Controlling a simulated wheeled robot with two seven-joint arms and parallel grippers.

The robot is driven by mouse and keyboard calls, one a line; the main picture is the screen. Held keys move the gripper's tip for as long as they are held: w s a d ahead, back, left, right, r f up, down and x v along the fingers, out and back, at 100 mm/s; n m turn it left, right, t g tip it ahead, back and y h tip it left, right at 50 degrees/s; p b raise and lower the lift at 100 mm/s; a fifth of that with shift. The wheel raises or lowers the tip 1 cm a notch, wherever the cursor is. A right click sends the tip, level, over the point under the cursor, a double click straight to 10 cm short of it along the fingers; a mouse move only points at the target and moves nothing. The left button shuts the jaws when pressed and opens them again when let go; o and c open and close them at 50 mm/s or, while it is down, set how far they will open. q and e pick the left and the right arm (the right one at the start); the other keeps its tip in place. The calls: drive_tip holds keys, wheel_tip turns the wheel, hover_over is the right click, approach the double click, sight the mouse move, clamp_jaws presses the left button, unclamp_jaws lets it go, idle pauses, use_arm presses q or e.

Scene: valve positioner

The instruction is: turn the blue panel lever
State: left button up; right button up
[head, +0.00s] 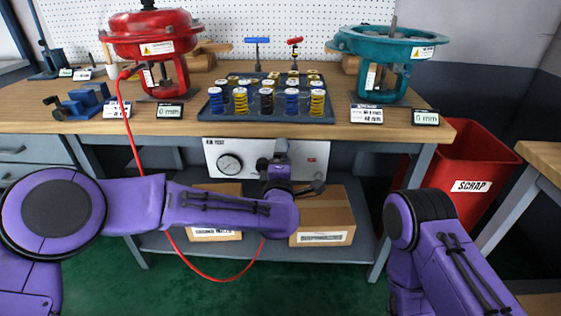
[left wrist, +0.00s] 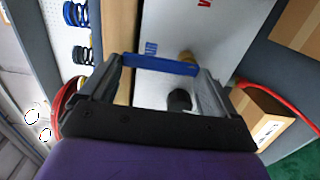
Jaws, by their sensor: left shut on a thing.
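The white test panel (head: 225,160) hangs under the front of the workbench, with a round gauge (head: 229,164) on its left part. The blue panel lever (left wrist: 160,65) shows in the left wrist view as a blue bar in front of the panel. My left gripper (left wrist: 160,67) is shut on it, with one finger at each end of the bar. In the head view my left gripper (head: 281,155) is at the panel's right half and hides the lever. Only a purple part of my right arm shows at the lower right; its gripper is out of the picture.
On the workbench (head: 300,132) stand a red actuator (head: 150,35), a teal actuator (head: 388,45) and a dark tray (head: 335,112) of springs. A red hose (head: 128,120) hangs in front of the bench. Cardboard boxes (head: 325,215) sit on the lower shelf. A red scrap bin (head: 480,165) stands right.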

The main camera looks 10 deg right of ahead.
use_arm(q)
drive_tip(key=o, duration=1.2)
drive_tip(key=s+a, duration=0.1)
drive_tip(key=s, duration=0.9)
drive_tip(key=shift+s+a+p, duration=0.25)
drive_tip(key=shift+a+p, duration=0.15)
